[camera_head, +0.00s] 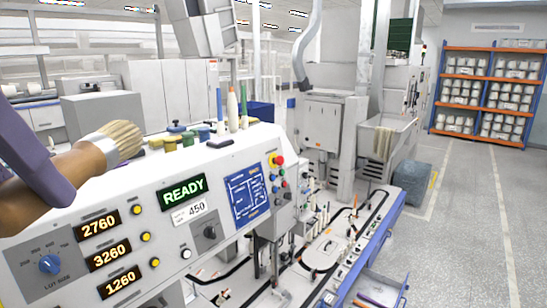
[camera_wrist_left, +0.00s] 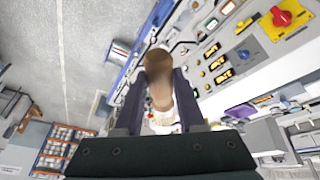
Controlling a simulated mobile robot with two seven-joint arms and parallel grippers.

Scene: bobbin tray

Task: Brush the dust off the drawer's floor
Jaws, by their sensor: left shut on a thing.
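A brush with a brown wooden handle (camera_head: 45,184), a pale collar and tan bristles (camera_head: 122,138) is in the head view at the left, in front of the machine panel. My left gripper (camera_head: 48,182), with dark purple fingers, is shut on the handle. In the left wrist view the brush handle (camera_wrist_left: 158,66) is between the two fingers of my left gripper (camera_wrist_left: 162,80). The open drawer (camera_head: 380,288) is low at the bottom right of the head view, partly cut off, and the brush is well away from it. Dust cannot be made out. My right gripper is not in view.
The white machine panel (camera_head: 130,225) with displays and knobs fills the lower left. A track table (camera_head: 335,240) lies between panel and drawer. A grey bin (camera_head: 411,181) stands behind; the floor at right is clear.

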